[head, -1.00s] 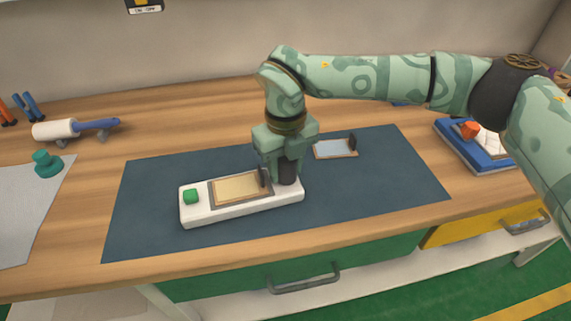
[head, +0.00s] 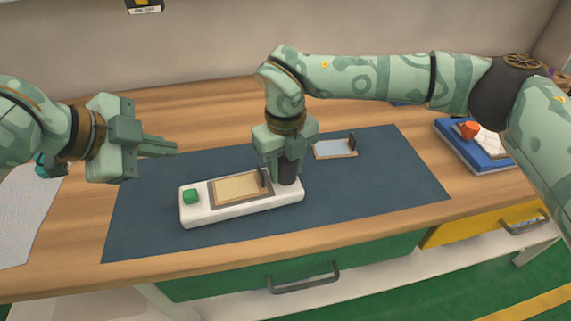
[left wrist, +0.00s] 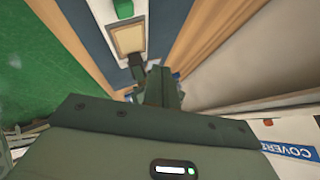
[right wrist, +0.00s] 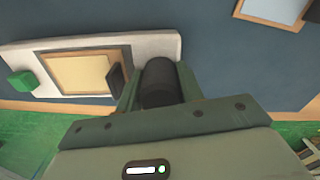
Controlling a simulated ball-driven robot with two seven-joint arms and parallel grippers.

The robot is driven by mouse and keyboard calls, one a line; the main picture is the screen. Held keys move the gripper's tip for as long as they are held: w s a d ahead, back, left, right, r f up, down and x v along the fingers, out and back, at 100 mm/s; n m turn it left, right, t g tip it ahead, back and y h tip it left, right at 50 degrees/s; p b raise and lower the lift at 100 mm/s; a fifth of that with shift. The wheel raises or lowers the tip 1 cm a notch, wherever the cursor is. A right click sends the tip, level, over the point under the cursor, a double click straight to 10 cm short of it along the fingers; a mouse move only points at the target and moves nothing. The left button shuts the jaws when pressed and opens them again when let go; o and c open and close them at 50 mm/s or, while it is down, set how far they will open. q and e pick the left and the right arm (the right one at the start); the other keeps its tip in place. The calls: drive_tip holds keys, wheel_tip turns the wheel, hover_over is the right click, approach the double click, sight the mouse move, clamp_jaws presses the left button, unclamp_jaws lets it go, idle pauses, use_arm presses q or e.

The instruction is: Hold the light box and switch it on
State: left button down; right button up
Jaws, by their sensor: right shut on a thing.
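The light box is a long white base (head: 237,208) lying on the dark blue mat. It has a green button (head: 190,196) at its left end, a framed pale-yellow plate with a small black tab (head: 240,188) in the middle and a black post (head: 288,173) at its right end. My right gripper (right wrist: 158,85) is shut on the black post from above. My left gripper (head: 162,147) hangs in the air left of and above the button, apart from the box. Its fingers look together and empty.
A framed pale-blue plate (head: 335,149) lies on the mat (head: 390,180) behind the box. A blue tray (head: 458,153) with an orange item stands at the right. A grey sheet (head: 25,220) lies at the left. The mat in front of the box is clear.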

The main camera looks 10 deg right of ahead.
use_arm(q)
approach(192, 191)
drive_tip(key=shift+w+d+r+x, duration=0.1)
drive_tip(key=shift+r+x, duration=0.05)
drive_tip(key=shift+x, duration=0.9)
drive_tip(key=shift+w+d+r+x, duration=0.1)
drive_tip(key=shift+r+x, duration=0.05)
drive_tip(key=shift+x, duration=0.95)
drive_tip(key=shift+w+d+r+x, duration=0.1)
drive_tip(key=shift+x, duration=0.95)
drive_tip(key=shift+f, duration=0.65)
drive_tip(key=shift+r, duration=0.7)
